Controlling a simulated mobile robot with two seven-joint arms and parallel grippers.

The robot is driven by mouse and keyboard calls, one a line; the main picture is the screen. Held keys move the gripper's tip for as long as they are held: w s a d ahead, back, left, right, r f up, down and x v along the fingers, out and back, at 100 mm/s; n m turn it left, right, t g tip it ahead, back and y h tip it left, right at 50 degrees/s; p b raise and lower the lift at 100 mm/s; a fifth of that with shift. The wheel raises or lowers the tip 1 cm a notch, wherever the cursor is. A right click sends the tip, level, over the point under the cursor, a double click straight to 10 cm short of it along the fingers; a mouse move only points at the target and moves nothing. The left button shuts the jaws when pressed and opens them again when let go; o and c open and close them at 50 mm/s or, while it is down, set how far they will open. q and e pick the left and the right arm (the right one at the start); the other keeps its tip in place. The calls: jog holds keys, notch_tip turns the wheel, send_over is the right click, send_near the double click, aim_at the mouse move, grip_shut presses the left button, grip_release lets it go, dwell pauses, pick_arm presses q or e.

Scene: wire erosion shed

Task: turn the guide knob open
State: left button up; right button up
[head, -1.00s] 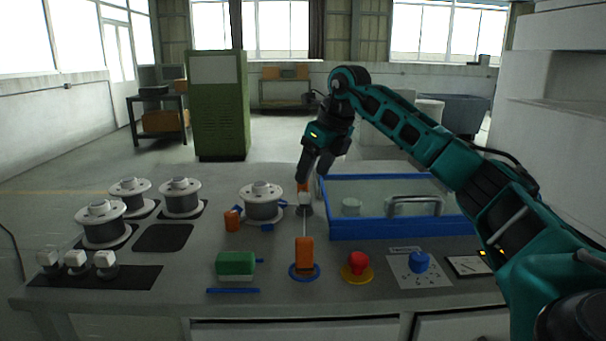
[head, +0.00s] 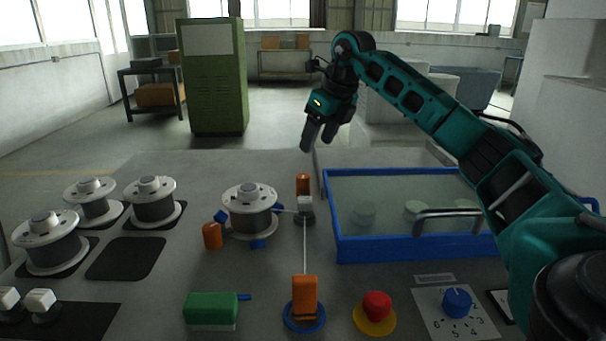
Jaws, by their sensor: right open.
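My right gripper (head: 317,140) is raised above the bench, open and empty, with its two fingers pointing down. Below it stands a small grey-white block (head: 306,206) on a dark base, with an upright orange piece (head: 303,184) behind it. This seems to be the guide with its knob; I cannot tell its turn position. A thin wire runs from it to an orange post (head: 304,294) on a blue ring at the front. The gripper is clear of all these parts. My left gripper is out of view.
A blue-rimmed tank (head: 400,247) with a metal handle stands to the right. A wire spool (head: 249,205) is just left of the guide. In front are a red button (head: 377,305), a blue dial (head: 457,301) and a green block (head: 211,308). More spools stand left.

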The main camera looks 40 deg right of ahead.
aim_at(304, 176)
jog(key=b+x, duration=0.1)
jog(key=x, duration=1.1)
jog(key=shift+f, duration=0.15)
jog(key=shift+c, duration=0.2)
jog(key=shift+s, duration=0.1)
grip_shut()
